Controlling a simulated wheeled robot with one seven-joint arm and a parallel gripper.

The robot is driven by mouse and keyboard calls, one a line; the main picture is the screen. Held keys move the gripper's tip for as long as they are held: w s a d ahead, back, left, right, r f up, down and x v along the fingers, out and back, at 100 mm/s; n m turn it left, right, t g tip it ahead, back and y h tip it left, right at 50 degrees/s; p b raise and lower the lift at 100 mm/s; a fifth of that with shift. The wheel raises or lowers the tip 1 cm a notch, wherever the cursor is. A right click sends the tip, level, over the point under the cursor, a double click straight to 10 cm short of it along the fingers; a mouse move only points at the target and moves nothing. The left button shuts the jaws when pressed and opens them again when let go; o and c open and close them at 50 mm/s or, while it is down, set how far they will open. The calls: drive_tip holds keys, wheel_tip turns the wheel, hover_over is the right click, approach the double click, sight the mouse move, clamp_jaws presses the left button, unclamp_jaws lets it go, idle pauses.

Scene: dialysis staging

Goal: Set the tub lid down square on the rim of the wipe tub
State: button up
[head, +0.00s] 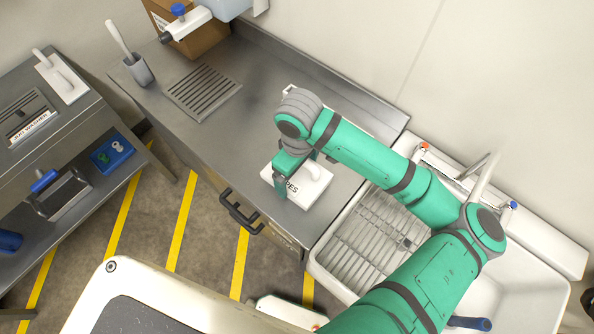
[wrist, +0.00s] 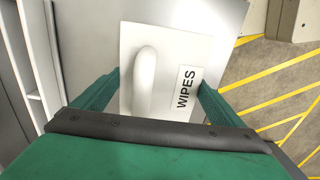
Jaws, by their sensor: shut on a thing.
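The tub lid (wrist: 170,55) is a white square plate with a raised bar handle (wrist: 146,75) and a black-lettered WIPES label. In the wrist view my gripper (wrist: 155,100) has one finger on each side of it and is shut on it. In the head view the lid (head: 318,192) is over the front part of the steel counter, near the sink end, with my gripper (head: 298,172) above it and covering part of it. I cannot make out the wipe tub; a white edge (head: 290,89) shows behind my arm, too covered to name.
The steel counter (head: 215,130) has a slotted drain plate (head: 203,93) and a grey cup with a brush (head: 138,70). A sink with a ribbed drainer (head: 375,240) lies right. A drawer handle (head: 240,213) juts from the counter front. The counter's middle is clear.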

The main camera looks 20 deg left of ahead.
drive_tip(key=shift+s+a+f, duration=0.2)
drive_tip(key=shift+a+f, duration=0.05)
drive_tip(key=shift+f, duration=0.3)
drive_tip(key=o, duration=1.5)
